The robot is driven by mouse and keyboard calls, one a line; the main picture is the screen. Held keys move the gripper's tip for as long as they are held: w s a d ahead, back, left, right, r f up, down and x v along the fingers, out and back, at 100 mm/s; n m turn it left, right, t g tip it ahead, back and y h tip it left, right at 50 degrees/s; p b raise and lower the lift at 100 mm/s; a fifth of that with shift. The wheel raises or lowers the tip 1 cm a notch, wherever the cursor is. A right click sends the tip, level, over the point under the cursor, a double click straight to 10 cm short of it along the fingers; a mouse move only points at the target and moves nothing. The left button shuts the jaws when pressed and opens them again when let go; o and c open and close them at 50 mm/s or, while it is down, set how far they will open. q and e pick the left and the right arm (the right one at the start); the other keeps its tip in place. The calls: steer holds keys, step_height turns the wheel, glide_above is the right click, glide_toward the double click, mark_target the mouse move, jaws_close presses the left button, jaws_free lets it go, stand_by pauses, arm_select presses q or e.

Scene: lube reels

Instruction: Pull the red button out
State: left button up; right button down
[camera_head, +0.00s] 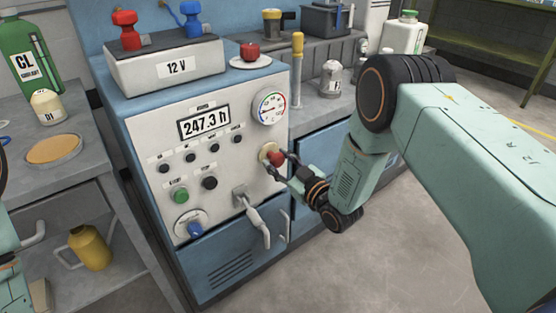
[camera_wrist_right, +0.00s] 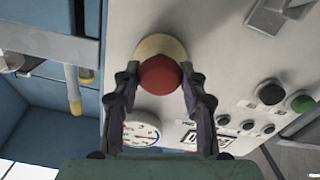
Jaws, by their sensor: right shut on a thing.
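The red button (camera_head: 275,158) sits on a pale round collar on the right side of the grey control panel (camera_head: 225,205), below the round gauge. My right gripper (camera_head: 277,164) is at the button, with its fingers closed on it. In the right wrist view the red button (camera_wrist_right: 160,75) lies between the two finger tips (camera_wrist_right: 159,80), with the pale yellowish collar (camera_wrist_right: 160,45) behind it. A small part of my left arm shows at the left edge of the head view; its gripper is out of frame.
A grey lever (camera_head: 252,215) sticks out below and left of the button. The gauge (camera_head: 270,106) is just above. Another red knob (camera_head: 250,50) stands on top of the cabinet. A 12 V battery (camera_head: 165,65) sits there too. Open floor lies at the lower right.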

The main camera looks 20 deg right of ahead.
steer(key=c, duration=1.1)
jaws_free()
steer(key=shift+s, duration=0.15)
steer(key=o, duration=0.3)
steer(key=shift+s+r, duration=0.1)
steer(key=shift+o, duration=0.4)
steer(key=v, duration=1.1)
steer(key=shift+s+d, duration=0.15)
steer(key=shift+s, duration=0.25)
